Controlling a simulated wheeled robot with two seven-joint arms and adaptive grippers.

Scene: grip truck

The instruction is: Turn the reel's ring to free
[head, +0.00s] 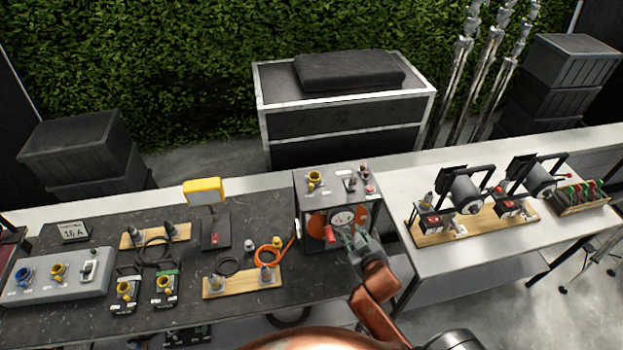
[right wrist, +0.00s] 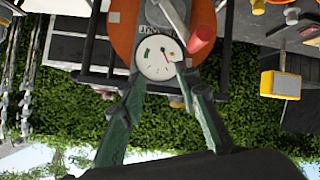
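The reel (head: 319,226) is an orange drum inside a dark frame box at the middle of the bench. Its round white ring face (head: 343,217) with dark marks sits at the drum's centre; it also shows in the right wrist view (right wrist: 157,60). A crank with a red handle (head: 330,233) is beside the ring, also in the right wrist view (right wrist: 200,44). My right gripper (right wrist: 160,85) is in front of the reel, its green fingers spread either side of the ring's near edge. I cannot tell whether they touch it. My left gripper is not in view.
The reel's box top carries a yellow socket (head: 314,177) and switches. An orange cable (head: 268,252) lies left of the box. Two lamps (head: 466,193) stand on a wooden board at the right.

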